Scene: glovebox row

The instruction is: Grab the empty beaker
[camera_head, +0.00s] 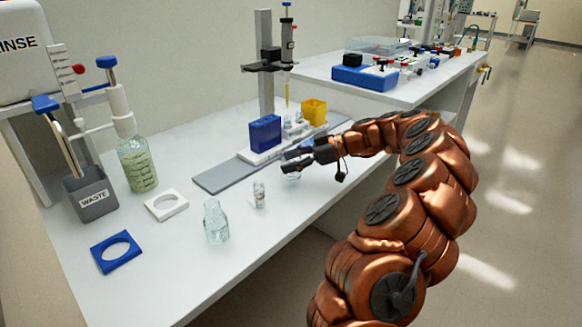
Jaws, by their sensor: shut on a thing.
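My gripper (288,160) reaches in from the right over the bench, its dark fingers pointing left. It is shut on a clear glass piece that looks like the beaker (292,174). Only a pale part of the beaker shows below the fingers; the rest is hidden, so I cannot tell whether it touches the bench or what it contains. A clear glass flask (215,222) stands upright nearer the front. A small clear vial (259,194) stands between the flask and my gripper.
Behind my gripper are a grey slab (222,178), a blue block (265,133), a yellow block (313,112) and a vertical stand (266,70). At left are a waste bin (93,198), a green-marked bottle (138,168), a white ring holder (166,205) and a blue ring holder (116,252).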

